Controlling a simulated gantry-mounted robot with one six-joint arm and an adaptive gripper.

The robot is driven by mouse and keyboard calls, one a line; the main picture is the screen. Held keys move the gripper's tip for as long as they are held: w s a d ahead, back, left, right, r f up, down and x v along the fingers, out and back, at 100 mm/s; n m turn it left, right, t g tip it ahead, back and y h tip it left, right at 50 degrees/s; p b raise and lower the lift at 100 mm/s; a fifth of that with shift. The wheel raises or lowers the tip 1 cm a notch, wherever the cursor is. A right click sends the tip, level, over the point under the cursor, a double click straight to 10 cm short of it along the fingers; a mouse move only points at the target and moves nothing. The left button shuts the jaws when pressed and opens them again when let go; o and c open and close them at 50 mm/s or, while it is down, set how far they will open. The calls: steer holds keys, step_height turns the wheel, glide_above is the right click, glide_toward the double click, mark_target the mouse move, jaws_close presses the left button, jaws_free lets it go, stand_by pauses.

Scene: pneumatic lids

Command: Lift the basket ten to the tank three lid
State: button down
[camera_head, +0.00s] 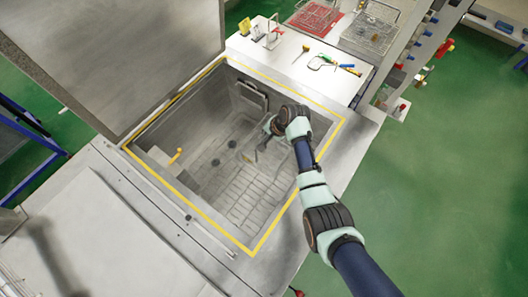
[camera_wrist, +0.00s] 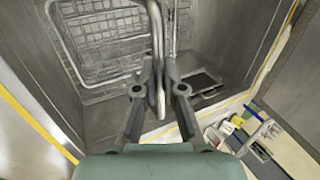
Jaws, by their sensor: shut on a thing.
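A wire-mesh basket (camera_head: 250,190) is down inside an open tank (camera_head: 205,110) with a yellow-lined rim. Its mesh also shows in the wrist view (camera_wrist: 105,30). My gripper (camera_head: 262,147) reaches into the tank from the right. In the wrist view my gripper (camera_wrist: 160,88) is shut on the basket's upright metal handle (camera_wrist: 158,45). I cannot tell whether the basket touches the tank floor. A large grey lid (camera_head: 110,50) stands raised at the tank's left back. I see no numbers to tell which tank or basket this is.
Behind the tank, a white worktop (camera_head: 290,65) holds small tools. A red tray with a wire basket (camera_head: 315,17) and another wire basket (camera_head: 370,35) stand farther back. A yellow-tipped part (camera_head: 175,156) sticks up inside the tank's left side. Tank walls surround my gripper.

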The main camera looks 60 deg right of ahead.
step_height(320, 180, up, 8)
steer(key=p, duration=0.6)
steer(key=shift+p, duration=0.35)
steer(key=shift+r, duration=0.85)
